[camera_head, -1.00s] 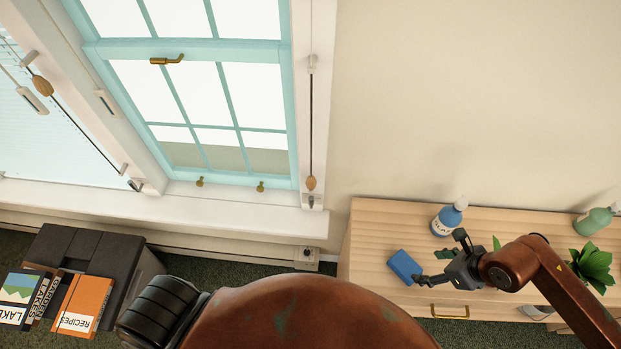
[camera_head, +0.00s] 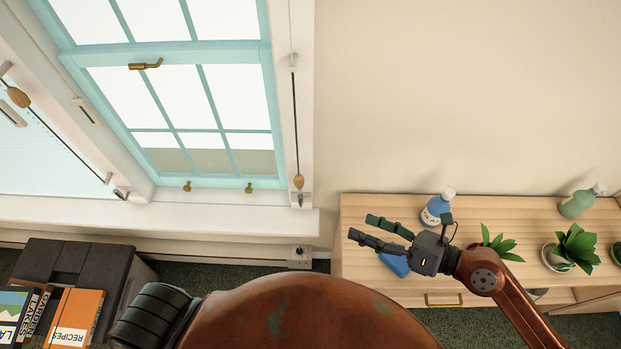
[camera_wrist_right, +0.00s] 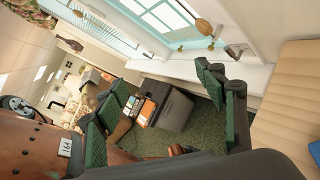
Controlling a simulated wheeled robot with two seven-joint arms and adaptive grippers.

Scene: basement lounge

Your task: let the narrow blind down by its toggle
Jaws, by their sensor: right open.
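A wooden toggle (camera_head: 298,181) hangs on a dark cord down the right side of the teal window (camera_head: 205,95). A toggle on a cord also shows near the top of the right wrist view (camera_wrist_right: 203,26). Another wooden toggle (camera_head: 18,97) is on a slanting cord at the left, beside a pale lowered blind (camera_head: 25,150). No blind shows over the visible part of the teal window. My right gripper (camera_head: 362,228) is open and empty, right of and lower in the picture than the right toggle, apart from it. My left gripper is not in view.
A wooden cabinet (camera_head: 355,207) under my right gripper bears a blue-labelled bottle (camera_head: 436,210), a blue object (camera_head: 394,264), a green bottle (camera_head: 578,203) and plants (camera_head: 575,248). A white sill (camera_head: 240,222) runs below the window. Books (camera_head: 72,318) and a dark box (camera_head: 90,275) are lower left.

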